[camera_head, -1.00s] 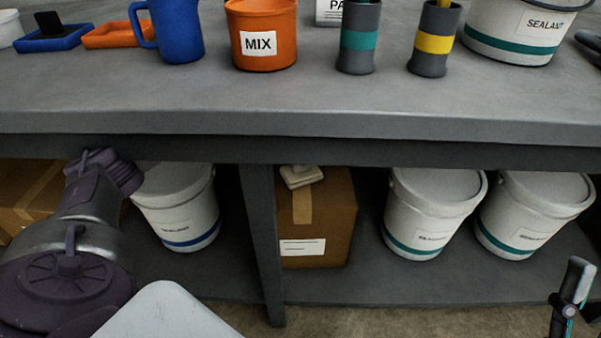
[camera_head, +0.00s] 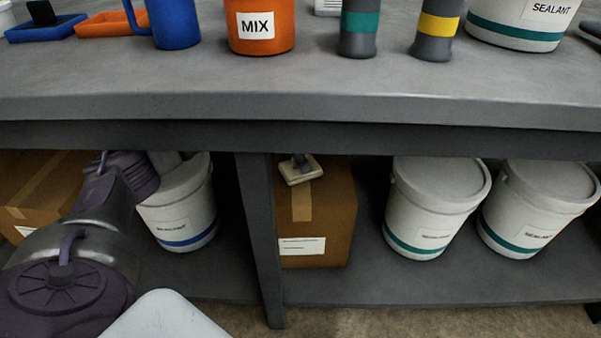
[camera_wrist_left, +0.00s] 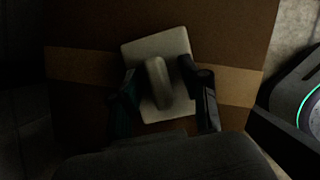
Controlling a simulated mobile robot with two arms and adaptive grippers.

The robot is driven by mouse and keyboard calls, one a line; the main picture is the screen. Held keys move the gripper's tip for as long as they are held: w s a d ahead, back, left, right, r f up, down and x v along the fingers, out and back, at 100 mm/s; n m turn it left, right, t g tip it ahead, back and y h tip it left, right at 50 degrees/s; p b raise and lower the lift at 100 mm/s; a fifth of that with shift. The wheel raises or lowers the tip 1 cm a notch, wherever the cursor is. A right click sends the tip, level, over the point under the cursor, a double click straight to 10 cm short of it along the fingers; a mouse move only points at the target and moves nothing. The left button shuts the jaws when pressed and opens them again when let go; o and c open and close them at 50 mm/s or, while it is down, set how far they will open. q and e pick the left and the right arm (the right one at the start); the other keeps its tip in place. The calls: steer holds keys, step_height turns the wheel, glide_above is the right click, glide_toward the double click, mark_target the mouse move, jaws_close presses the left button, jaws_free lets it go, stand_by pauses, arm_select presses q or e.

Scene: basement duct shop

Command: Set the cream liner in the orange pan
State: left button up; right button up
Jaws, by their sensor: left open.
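The cream liner (camera_head: 301,173) is a small pale square plate with a raised grip. It lies on top of a cardboard box (camera_head: 335,215) on the lower shelf. In the left wrist view the liner (camera_wrist_left: 150,50) lies slightly turned across the box's tape. My left gripper (camera_wrist_left: 160,82) is open above it, its two fingers on either side of the raised grip. I cannot tell whether they touch it. In the head view only dark fingertips (camera_head: 299,159) show over the liner. The orange pan (camera_head: 112,23), a shallow tray, stands on the bench at far left. My right gripper is out of view.
The bench top (camera_head: 330,85) overhangs the shelf, and a post (camera_head: 262,230) stands left of the box. White sealant buckets (camera_head: 435,205) stand on both sides. On the bench, a blue tray (camera_head: 30,34), blue jug (camera_head: 176,22) and orange MIX bucket (camera_head: 262,45) stand near the pan.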

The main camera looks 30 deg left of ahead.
arm_select(q)
jaws_close()
stand_by(0.5)
